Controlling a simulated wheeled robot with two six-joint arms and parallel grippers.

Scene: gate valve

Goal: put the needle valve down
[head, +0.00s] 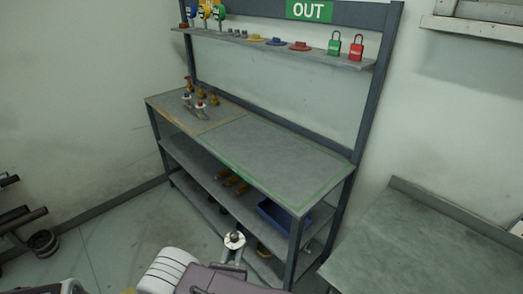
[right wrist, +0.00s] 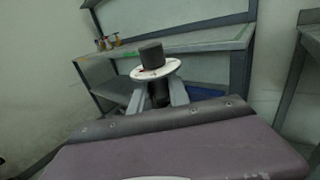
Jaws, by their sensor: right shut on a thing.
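My right gripper (head: 233,252) is shut on the needle valve (head: 234,238), which has a pale round flange and a dark top stub. It is held upright in front of the bench, clear of the bench top in the head view. The right wrist view shows the needle valve (right wrist: 152,58) between the two grey fingers of the right gripper (right wrist: 160,93); its lower part is partly hidden by them. The bench top (head: 265,150) has a green-outlined area at right and an orange-outlined area at left. My left gripper is not in view.
Several brass and white-topped valves (head: 200,103) stand on the bench's left part. The green-outlined area is bare. Lower shelves hold brass parts (head: 232,181) and a blue bin (head: 275,213). An upper shelf (head: 300,50) carries locks and tags. A grey table (head: 410,245) stands at right.

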